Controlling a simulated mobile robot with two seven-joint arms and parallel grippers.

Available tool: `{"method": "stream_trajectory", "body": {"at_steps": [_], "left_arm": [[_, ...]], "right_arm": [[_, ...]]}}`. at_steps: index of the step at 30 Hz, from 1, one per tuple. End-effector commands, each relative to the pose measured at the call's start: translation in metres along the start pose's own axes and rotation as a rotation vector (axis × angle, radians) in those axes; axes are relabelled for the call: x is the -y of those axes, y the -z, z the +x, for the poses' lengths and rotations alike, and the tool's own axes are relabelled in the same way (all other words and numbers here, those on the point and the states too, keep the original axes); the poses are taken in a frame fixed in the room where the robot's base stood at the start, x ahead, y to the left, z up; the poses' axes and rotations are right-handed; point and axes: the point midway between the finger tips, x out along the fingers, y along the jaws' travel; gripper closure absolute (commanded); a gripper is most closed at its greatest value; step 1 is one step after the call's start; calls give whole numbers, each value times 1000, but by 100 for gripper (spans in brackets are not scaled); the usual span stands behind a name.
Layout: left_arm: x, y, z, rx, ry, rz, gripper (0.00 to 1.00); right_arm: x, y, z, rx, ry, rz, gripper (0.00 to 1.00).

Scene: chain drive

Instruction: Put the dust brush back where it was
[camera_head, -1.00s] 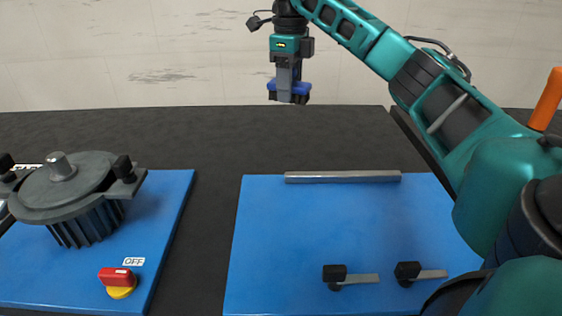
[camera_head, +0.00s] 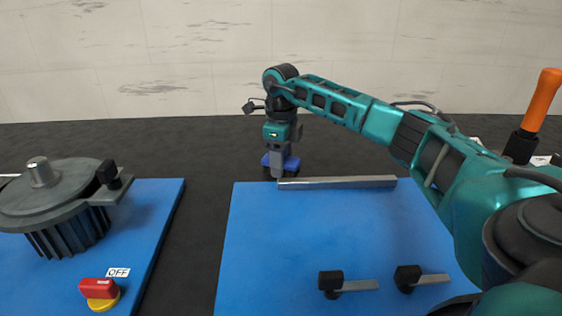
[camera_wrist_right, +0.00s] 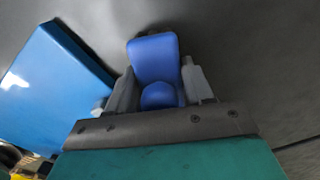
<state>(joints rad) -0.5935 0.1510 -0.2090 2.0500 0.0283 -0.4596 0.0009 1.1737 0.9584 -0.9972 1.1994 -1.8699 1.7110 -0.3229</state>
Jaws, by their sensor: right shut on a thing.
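The dust brush (camera_head: 291,162) has a blue body with dark bristles below it. It is at the far left corner of the blue mat, just beyond the steel bar. My right gripper (camera_head: 278,164) points down and is shut on the brush. In the right wrist view the blue brush (camera_wrist_right: 153,60) lies between the two grey fingers of the right gripper (camera_wrist_right: 158,88). The brush is low, at or near the dark table top; I cannot tell if its bristles touch. My left gripper is not in view.
The steel bar (camera_head: 337,183) lies along the back edge of the blue mat (camera_head: 300,240). Two black clamps (camera_head: 331,281) (camera_head: 408,276) sit at its front. A grey motor-like housing (camera_head: 62,205) and a red switch (camera_head: 98,289) stand at left. An orange-handled tool (camera_head: 541,100) stands at right.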

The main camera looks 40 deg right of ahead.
Motion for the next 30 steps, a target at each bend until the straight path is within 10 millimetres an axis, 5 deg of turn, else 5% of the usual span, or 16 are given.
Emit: {"method": "stream_trajectory", "body": {"at_steps": [10, 11, 18, 30], "left_arm": [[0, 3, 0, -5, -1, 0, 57], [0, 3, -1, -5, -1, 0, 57], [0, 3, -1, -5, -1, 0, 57], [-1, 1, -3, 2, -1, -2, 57]], "right_arm": [[0, 0, 2, 2, 1, 0, 77], [0, 0, 3, 2, 1, 0, 47], [0, 0, 2, 2, 1, 0, 24], [0, -1, -12, 5, 2, 0, 23]]}}
